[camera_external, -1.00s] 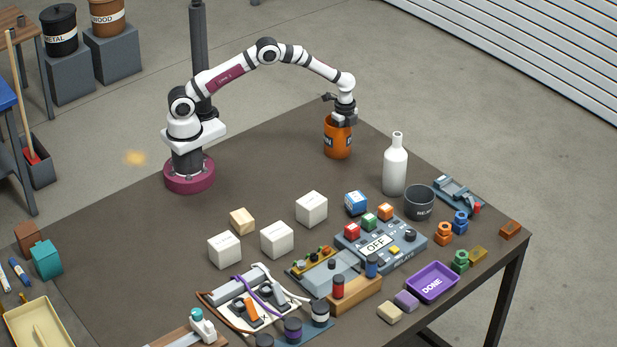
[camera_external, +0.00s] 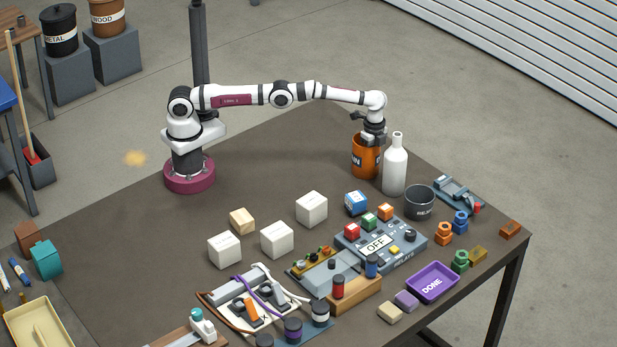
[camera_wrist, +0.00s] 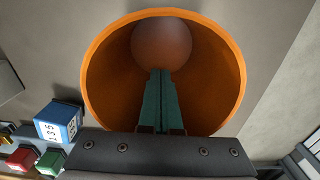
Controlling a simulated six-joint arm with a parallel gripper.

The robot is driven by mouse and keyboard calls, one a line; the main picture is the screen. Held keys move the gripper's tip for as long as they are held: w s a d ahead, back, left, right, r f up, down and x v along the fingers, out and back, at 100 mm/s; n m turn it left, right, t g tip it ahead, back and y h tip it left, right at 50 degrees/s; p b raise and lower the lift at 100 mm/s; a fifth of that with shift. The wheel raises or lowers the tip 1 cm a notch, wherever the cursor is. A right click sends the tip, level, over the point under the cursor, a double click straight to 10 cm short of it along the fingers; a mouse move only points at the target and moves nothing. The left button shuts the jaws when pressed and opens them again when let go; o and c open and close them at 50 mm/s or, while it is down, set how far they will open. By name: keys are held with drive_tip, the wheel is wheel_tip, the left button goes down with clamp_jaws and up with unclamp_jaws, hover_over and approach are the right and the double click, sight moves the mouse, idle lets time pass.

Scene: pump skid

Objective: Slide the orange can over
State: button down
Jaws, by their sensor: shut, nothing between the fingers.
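The orange can (camera_external: 363,160) stands upright on the table, at the far right edge side, just left of the white bottle. In the wrist view the open orange can (camera_wrist: 92,85) is seen from above. My gripper (camera_external: 371,140) is at the can's mouth. The teal fingers (camera_wrist: 161,100) are shut together and reach down inside the can, with nothing between them. A round brown patch (camera_wrist: 162,45) shows inside the can; I cannot tell whether it is its floor. Part of the can's lettering is visible on its left side.
The white bottle (camera_external: 395,170) stands very close to the can's right; I cannot tell whether they touch. A dark grey cup (camera_external: 419,203) and a blue cube (camera_external: 356,203) stand nearer the front. Table to the can's left is clear.

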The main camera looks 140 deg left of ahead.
drive_tip(key=s, duration=0.4)
drive_tip(key=shift+s+r, duration=0.15)
wheel_tip(320, 180, up, 9)
drive_tip(key=w+d+r+m, duration=0.1)
drive_tip(key=w+d+r, duration=0.3)
drive_tip(key=d+r, duration=0.4)
drive_tip(key=s+d+r+m, duration=0.1)
drive_tip(key=d+r, duration=0.2)
drive_tip(key=d, duration=0.6)
drive_tip(key=s+d+r+m, duration=0.1)
drive_tip(key=d+r, duration=0.2)
drive_tip(key=d, duration=0.6)
drive_tip(key=s+d+m+y, duration=0.1)
drive_tip(key=s+d, duration=1)
drive_tip(key=d, duration=0.1)
drive_tip(key=s+d+f+m, duration=0.1)
drive_tip(key=s+d+f, duration=0.3)
drive_tip(key=s, duration=0.6)
drive_tip(key=shift+f+m+y, duration=0.2)
drive_tip(key=shift+m+y, duration=0.1)
drive_tip(key=shift+y, duration=0.1)
